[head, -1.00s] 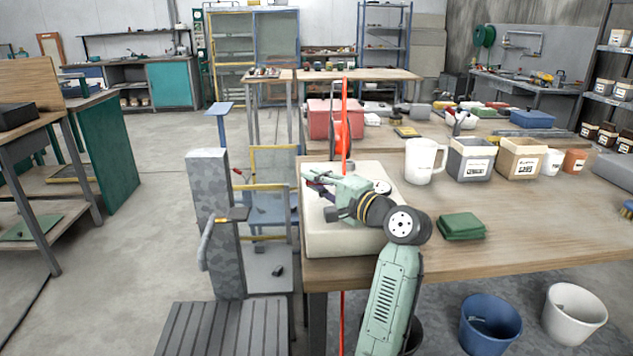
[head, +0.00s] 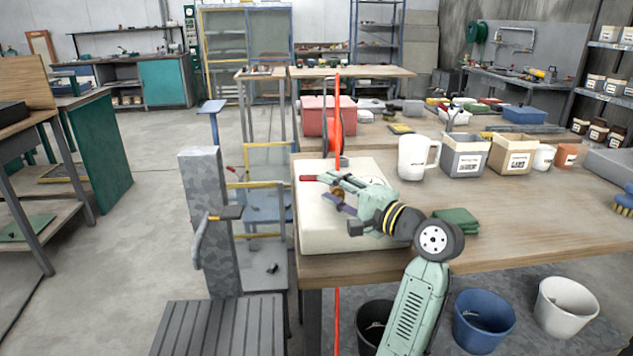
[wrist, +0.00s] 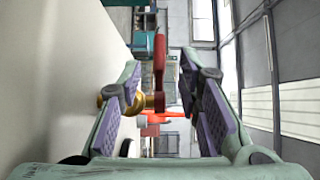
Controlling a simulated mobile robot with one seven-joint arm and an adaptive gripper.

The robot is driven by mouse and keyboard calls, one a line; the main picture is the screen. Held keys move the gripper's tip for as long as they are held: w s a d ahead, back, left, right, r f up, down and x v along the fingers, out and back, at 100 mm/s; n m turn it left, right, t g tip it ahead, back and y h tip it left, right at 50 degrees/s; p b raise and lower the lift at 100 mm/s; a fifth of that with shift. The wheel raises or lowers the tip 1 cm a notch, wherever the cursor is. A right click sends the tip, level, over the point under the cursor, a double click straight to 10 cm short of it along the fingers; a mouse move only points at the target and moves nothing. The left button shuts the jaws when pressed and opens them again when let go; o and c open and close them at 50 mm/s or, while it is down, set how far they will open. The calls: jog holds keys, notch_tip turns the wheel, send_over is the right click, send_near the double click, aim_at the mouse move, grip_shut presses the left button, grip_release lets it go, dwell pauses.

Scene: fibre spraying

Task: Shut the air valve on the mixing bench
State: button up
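The air valve has a brass body (head: 338,191) and a red lever (head: 308,178), at the white block on the near left of the mixing bench (head: 520,235). In the wrist view the red lever (wrist: 158,60) stands upright in the gap between the fingertips, apart from both pads. The brass body (wrist: 108,93) shows beside the left finger, which hides part of it. My gripper (head: 328,189) is open around the valve area, its purple pads facing each other; it also fills the wrist view (wrist: 159,78). I see no finger pressing on the lever.
A white block (head: 318,232) lies under my gripper. A thin red upright line (head: 338,100) passes behind it. Buckets (head: 484,320) are below the bench.

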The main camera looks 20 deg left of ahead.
jog(key=shift+v, duration=2.35)
jog(key=shift+c, duration=0.3)
